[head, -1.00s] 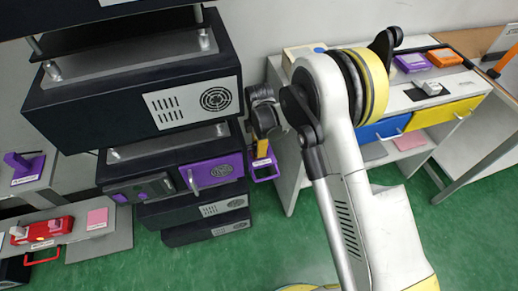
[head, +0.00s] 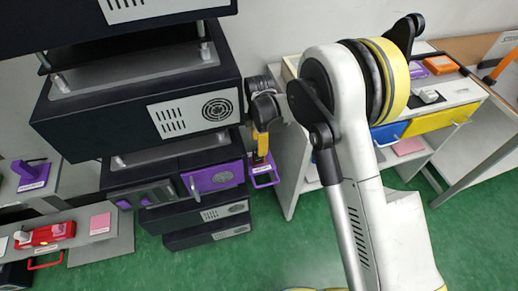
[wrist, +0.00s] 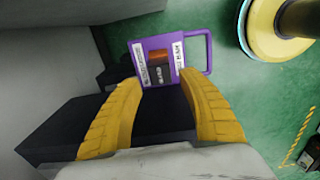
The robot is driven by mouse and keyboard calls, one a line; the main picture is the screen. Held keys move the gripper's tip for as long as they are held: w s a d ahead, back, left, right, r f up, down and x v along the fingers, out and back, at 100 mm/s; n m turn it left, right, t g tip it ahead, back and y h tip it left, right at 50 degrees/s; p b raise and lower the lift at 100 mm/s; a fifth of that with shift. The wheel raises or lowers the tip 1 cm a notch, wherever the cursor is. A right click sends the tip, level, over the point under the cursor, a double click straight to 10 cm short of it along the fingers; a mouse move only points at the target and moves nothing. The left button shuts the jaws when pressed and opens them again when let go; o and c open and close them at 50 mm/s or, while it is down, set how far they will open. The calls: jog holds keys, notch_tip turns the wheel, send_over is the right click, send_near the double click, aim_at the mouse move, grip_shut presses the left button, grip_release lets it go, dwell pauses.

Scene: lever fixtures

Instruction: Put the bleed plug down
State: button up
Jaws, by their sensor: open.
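A purple unit with a loop handle (wrist: 172,56) lies just past my fingertips in the wrist view. It bears white labels and a small orange-and-black piece (wrist: 159,68) in its middle, which may be the bleed plug; the lettering is too small to be sure. My gripper (wrist: 160,82) is open, its two yellow fingers on either side of the unit's near edge, with nothing seen held between them. In the head view my gripper (head: 261,148) points down over the purple unit (head: 265,177), beside the dark rack.
The dark rack (head: 190,110) stands close left of my gripper, with a purple panel (head: 218,176) and handle. A grey bench (head: 297,180) with drawers stands to the right. A red handled box (head: 45,235) lies far left. Green floor is open in front.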

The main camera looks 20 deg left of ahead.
notch_tip(320, 180, up, 5)
jog(key=shift+r+p, duration=0.15)
jog(key=shift+p, duration=0.45)
jog(key=s+d+r+m+t+y, duration=0.1)
jog(key=s+d+r+m+t, duration=0.25)
jog(key=d+r+m, duration=1.2)
jog(key=s+d+r+m+t, duration=0.1)
jog(key=s+d+r+m, duration=0.2)
jog(key=s+d, duration=0.2)
jog(key=s+d+r+m+t, duration=0.1)
jog(key=s+d+r+m, duration=0.2)
jog(key=s+d, duration=0.3)
jog(key=s+d+r+m+t+h, duration=0.1)
jog(key=s+d+r+m, duration=0.2)
jog(key=s+d, duration=0.2)
jog(key=d, duration=0.3)
jog(key=shift+s+t, duration=0.3)
jog(key=shift+t, duration=0.05)
